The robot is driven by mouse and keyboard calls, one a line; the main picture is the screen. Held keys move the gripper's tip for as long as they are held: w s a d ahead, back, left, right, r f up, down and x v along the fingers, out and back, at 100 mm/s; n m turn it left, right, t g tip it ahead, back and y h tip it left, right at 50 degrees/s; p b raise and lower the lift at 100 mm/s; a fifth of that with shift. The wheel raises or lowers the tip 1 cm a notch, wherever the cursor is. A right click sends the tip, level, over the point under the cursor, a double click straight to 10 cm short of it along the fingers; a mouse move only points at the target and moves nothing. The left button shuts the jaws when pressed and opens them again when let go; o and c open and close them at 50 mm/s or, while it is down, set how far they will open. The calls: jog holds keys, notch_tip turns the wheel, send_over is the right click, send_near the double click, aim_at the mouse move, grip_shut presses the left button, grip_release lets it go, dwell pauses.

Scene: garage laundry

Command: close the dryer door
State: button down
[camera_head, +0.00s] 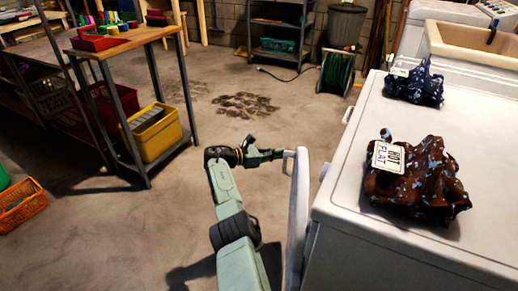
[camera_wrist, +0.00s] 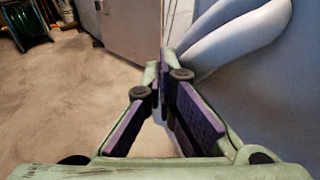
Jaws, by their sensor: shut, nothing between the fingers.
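The dryer (camera_head: 350,230) is the white machine at the right in the head view. Its door (camera_head: 299,205) stands open, seen nearly edge-on and sticking out from the machine's front. My gripper (camera_head: 279,154) is shut and empty, with its tips at the upper far edge of the door. I cannot tell whether they touch. In the wrist view my fingertips (camera_wrist: 160,70) meet close beside a large pale blue-white surface with a curved rim, which looks like the door (camera_wrist: 250,100). The dryer opening is hidden.
A brown cloth bundle (camera_head: 425,180) with a tag and a dark blue one (camera_head: 414,85) lie on the dryer top. A workbench (camera_head: 135,38) with a yellow crate (camera_head: 156,133) stands at the left. A green hose reel (camera_head: 336,73) stands behind. The floor left of the door is clear.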

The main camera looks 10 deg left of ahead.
jog(key=shift+m+g+h, duration=0.3)
jog(key=shift+m+g, duration=0.1)
jog(key=shift+g, duration=0.1)
jog(key=d, duration=0.1)
jog(key=d+b, duration=0.1)
jog(key=d+f+b, duration=0.1)
jog(key=shift+w+d+f, duration=0.1)
jog(key=shift+w+d, duration=0.2)
jog(key=shift+d, duration=0.1)
jog(key=shift+g, duration=0.3)
jog(key=d+p, duration=0.1)
jog(key=d, duration=0.1)
jog(key=d+r+p, duration=0.1)
jog(key=d+p, duration=0.1)
jog(key=d, duration=0.1)
jog(key=shift+w+d+r, duration=0.1)
jog(key=shift+w+d, duration=0.05)
jog(key=shift+d, duration=0.15)
jog(key=d+m+g+b, duration=0.1)
jog(key=d+b, duration=0.1)
jog(key=d, duration=0.5)
jog(key=shift+s+d+f+m+g+h+b, duration=0.2)
jog(key=shift+s+f+m+g+h+b, duration=0.1)
jog(key=shift+m+g+h+b, duration=0.1)
jog(key=shift+d, duration=0.15)
jog(key=shift+r, duration=0.1)
